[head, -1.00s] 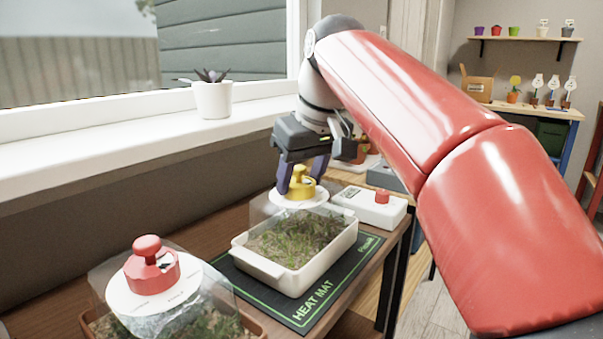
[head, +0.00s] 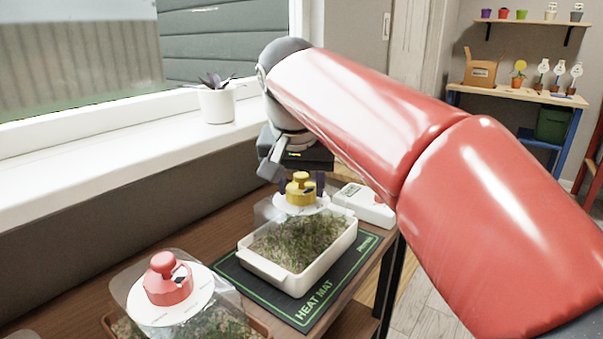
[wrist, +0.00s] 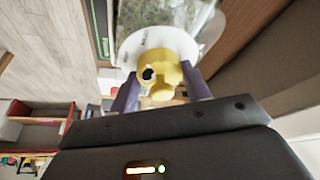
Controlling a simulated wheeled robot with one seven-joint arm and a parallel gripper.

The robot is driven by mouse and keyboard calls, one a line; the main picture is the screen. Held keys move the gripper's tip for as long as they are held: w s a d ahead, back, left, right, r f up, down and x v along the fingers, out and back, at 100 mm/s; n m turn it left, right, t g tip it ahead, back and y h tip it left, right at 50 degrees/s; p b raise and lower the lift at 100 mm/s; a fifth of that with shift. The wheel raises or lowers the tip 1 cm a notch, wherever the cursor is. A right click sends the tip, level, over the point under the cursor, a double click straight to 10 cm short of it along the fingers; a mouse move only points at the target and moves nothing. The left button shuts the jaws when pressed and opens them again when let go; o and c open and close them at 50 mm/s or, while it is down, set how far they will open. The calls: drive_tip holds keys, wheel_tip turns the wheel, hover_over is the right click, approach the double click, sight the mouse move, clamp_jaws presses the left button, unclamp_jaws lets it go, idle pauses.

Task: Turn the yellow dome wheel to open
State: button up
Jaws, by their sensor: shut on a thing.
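The yellow dome wheel (head: 300,189) sits on a white round plate (head: 288,207) on top of a clear dome over a white tray (head: 253,264) of green seedlings. In the wrist view the yellow wheel (wrist: 158,72) has a dark spot on its side, and the white plate (wrist: 188,43) is behind it. My gripper (head: 300,186) reaches down from behind and is shut on the yellow wheel. In the wrist view my gripper's fingers (wrist: 160,92) stand on both sides of the wheel. Part of the wheel's far side is hidden.
A red wheel (head: 168,280) on another clear dome stands at the front left. The tray rests on a dark heat mat (head: 313,313). A white box (head: 364,205) stands right of the dome. A potted plant (head: 216,104) is on the windowsill. My red arm crosses the right side.

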drive_tip(key=shift+m, duration=0.5)
drive_tip(key=o, duration=1)
drive_tip(key=p+v, duration=0.2)
drive_tip(key=v, duration=0.5)
drive_tip(key=shift+a+r, duration=0.2)
drive_tip(key=shift+r, duration=0.2)
drive_tip(key=shift+s, duration=0.1)
drive_tip(key=s+d+f+n, duration=0.1)
drive_tip(key=s+d+f, duration=0.4)
drive_tip(key=f, duration=0.2)
drive_tip(key=s+d+f+n, duration=0.1)
drive_tip(key=s+d+f, duration=0.4)
drive_tip(key=f, duration=0.3)
drive_tip(key=s+d+f+n+t, duration=0.1)
drive_tip(key=s+d+f, duration=0.4)
drive_tip(key=s+f, duration=0.2)
drive_tip(key=shift+d+f+y, duration=0.1)
drive_tip(key=shift+f+y, duration=0.3)
drive_tip(key=shift+f, duration=0.35)
